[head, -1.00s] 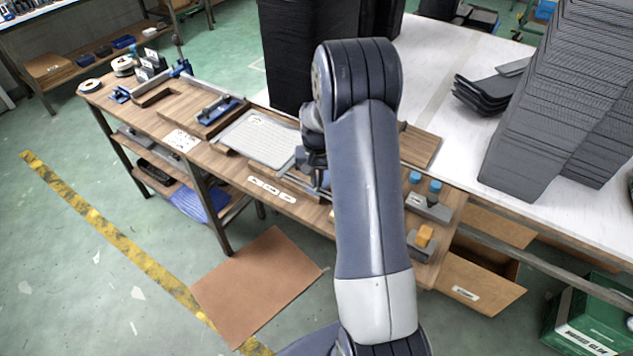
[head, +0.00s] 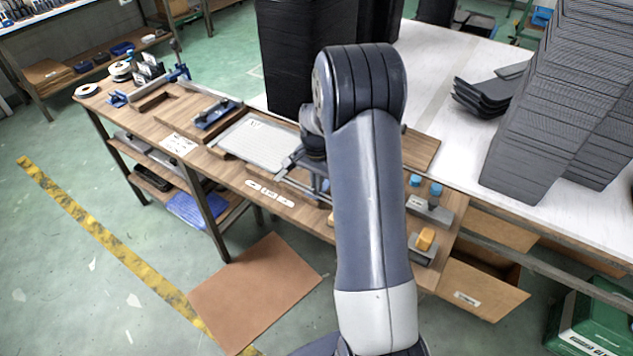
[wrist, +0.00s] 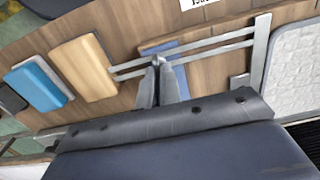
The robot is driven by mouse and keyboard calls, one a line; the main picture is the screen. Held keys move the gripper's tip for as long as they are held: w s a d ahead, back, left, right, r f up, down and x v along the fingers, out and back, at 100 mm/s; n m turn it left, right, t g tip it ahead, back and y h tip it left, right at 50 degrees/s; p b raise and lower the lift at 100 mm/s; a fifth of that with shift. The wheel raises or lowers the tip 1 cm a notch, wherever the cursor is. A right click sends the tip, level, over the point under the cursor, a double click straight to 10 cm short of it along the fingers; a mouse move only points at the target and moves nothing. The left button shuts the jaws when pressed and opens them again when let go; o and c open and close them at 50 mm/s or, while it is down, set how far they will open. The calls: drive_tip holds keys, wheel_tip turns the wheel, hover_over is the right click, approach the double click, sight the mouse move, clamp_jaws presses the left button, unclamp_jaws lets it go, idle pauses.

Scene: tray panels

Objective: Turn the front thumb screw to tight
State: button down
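My gripper (wrist: 159,68) points down over a fixture with two parallel metal rails (wrist: 210,52) in the wrist view.
A pale panel (head: 255,140) lies left of the fixture on the wooden bench. Blue-topped blocks (head: 434,188) and an orange-topped block (head: 425,239) stand to the right. Stacked dark trays (head: 545,110) rise on the white table. A brown mat (head: 255,290) lies on the floor.

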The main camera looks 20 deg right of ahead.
idle(0.4)
drive_tip(key=c, duration=1.6)
unclamp_jaws()
wheel_tip(320, 180, up, 11)
drive_tip(key=shift+f, duration=0.2)
wheel_tip(320, 180, down, 10)
drive_tip(key=shift+f, duration=0.35)
